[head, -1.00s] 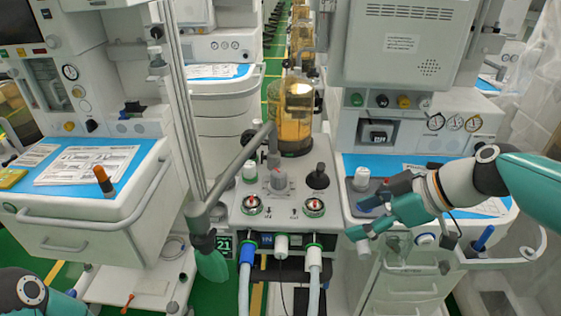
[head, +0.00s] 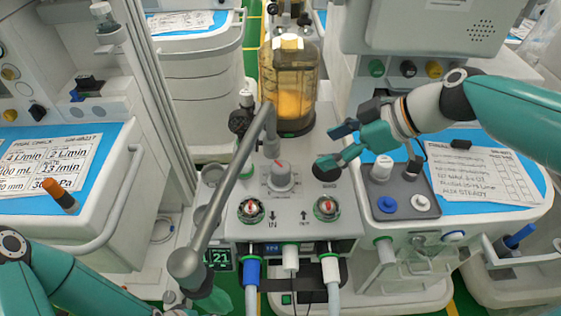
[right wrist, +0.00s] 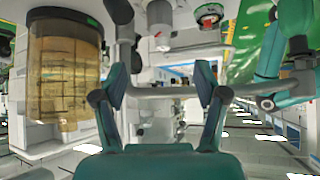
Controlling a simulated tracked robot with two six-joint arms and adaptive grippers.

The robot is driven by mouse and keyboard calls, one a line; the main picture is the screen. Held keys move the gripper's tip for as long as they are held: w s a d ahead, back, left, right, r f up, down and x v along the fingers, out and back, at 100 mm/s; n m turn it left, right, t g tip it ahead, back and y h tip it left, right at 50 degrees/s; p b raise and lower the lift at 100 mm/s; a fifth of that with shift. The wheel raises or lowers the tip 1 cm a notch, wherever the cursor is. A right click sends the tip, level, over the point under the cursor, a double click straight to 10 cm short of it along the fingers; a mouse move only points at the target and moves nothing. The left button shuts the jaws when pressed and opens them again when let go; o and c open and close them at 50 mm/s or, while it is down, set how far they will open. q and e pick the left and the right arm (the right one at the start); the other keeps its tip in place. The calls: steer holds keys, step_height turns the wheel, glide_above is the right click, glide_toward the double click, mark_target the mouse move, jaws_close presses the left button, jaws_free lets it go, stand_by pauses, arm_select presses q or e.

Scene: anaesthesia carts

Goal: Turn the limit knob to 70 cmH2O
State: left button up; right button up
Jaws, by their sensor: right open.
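The limit knob (head: 281,176) is a grey knob with a red mark on top, upright on the grey panel (head: 303,211). The scale around it is too small to read. My right gripper (head: 333,147) is open and empty, above and to the right of the knob and apart from it, near the black port (head: 326,172). In the right wrist view the open fingers (right wrist: 161,85) have nothing between them that they touch. A grey knob (right wrist: 160,27), probably the limit knob, stands beyond them.
An amber canister (head: 291,88) stands behind the panel. A grey metal bag arm (head: 229,190) slants across the panel's left side, close to the knob. Two round valves (head: 251,209) sit in front. A tray (head: 411,188) with small knobs is at right.

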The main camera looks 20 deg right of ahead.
mark_target(284, 167)
steer(key=x, duration=1.4)
steer(key=shift+w+a+f, duration=0.1)
steer(key=shift+a+f, duration=0.05)
steer(key=shift+f, duration=0.1)
steer(key=shift+c, duration=0.2)
steer(key=c, duration=1.1)
